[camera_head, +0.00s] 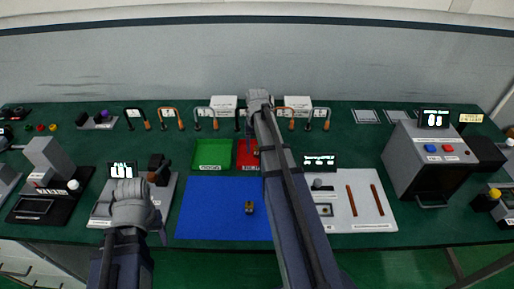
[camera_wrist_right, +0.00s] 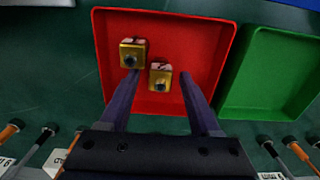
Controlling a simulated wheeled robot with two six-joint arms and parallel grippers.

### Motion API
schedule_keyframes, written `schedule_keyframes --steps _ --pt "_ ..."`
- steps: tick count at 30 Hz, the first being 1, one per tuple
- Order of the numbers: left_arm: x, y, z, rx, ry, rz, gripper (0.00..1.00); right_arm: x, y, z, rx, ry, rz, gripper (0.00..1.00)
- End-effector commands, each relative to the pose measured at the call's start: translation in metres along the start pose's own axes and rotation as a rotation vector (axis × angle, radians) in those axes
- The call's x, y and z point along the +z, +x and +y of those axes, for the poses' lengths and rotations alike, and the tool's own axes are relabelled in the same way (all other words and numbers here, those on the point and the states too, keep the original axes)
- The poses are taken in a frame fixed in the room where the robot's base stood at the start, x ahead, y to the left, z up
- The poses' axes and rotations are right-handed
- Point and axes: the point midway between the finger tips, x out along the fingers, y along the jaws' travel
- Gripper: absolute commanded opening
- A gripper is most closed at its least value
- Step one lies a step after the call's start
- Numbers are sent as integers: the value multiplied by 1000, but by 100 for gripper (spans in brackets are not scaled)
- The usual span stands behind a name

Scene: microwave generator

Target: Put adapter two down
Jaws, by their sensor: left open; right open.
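Two gold adapters with dark round knobs lie in the red tray (camera_wrist_right: 205,35) in the right wrist view. One adapter (camera_wrist_right: 160,78) lies between the fingertips of my open right gripper (camera_wrist_right: 158,88); the other adapter (camera_wrist_right: 132,55) lies to its left, near the left finger's tip. I cannot read which is adapter two. In the head view my right arm covers part of the red tray (camera_head: 242,150), and its fingertips are hard to make out. A similar small gold piece (camera_head: 249,207) sits on the blue mat (camera_head: 205,215). My left gripper (camera_head: 133,192) is open over a grey device at left.
A green tray (camera_head: 212,153) stands left of the red one and also shows in the right wrist view (camera_wrist_right: 275,75). Hooked cables (camera_head: 168,118) line the back. A white panel (camera_head: 350,208) and a grey microwave-like box (camera_head: 435,155) stand right. Most of the blue mat is clear.

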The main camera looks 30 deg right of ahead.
Motion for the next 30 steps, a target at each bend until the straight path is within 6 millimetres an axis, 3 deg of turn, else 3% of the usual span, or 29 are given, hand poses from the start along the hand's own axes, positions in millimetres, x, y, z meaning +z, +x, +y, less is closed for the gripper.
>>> schedule_keyframes --steps 18,24,30 --pt "6 -95 -9 0 1 0 62 0 -96 0 0 0 0 64" --pt "6 -111 -11 0 2 0 62 0 -111 0 0 0 0 64" --pt "6 -110 -11 0 2 0 62 0 -111 0 0 0 0 64"
